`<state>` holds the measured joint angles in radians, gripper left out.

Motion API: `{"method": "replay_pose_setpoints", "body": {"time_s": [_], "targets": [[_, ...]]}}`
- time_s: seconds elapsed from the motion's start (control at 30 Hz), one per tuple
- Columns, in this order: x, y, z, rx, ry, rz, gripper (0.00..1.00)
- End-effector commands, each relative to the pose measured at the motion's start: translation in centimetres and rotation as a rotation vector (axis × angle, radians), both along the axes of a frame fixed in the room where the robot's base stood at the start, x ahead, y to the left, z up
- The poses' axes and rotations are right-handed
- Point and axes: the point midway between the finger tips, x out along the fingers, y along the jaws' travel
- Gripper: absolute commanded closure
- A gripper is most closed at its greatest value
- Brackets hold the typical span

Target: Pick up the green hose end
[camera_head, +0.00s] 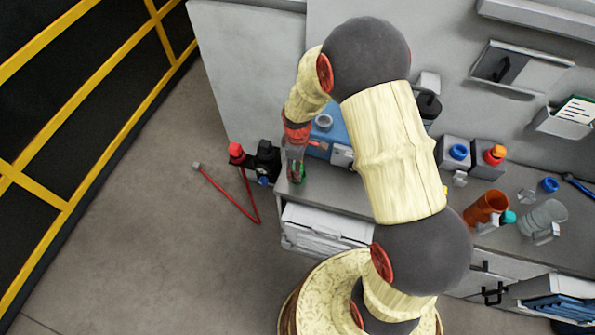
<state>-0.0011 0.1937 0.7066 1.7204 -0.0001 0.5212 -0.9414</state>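My gripper (296,165) points down over the left end of the grey workbench. A small green piece (296,174), which looks like the green hose end, shows right at its fingertips. The fingers overlap it in this view. I cannot tell whether they hold it or only stand around it, nor whether they are open or shut. Most of the green piece is hidden.
A blue box-like device (331,137) stands just right of my gripper. A black fitting (266,160) and a red cap (236,150) are to the left. A red hose (229,198) hangs past the bench edge. Coloured parts, including an orange cup (485,207), stand to the right.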

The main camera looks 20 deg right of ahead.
Motion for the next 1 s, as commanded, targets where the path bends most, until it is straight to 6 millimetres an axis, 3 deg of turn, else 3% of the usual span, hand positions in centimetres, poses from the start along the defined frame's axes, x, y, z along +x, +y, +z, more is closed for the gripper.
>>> {"method": "replay_pose_setpoints", "body": {"time_s": [0.1,0.9,1.0], "targets": [[0.02,0.0,0.07,0.0,0.0,0.0,0.53],[0.02,0.0,0.09,0.0,0.0,0.0,0.98],[0.04,-0.01,0.11,-0.001,-0.001,0.0,1.0]]}}
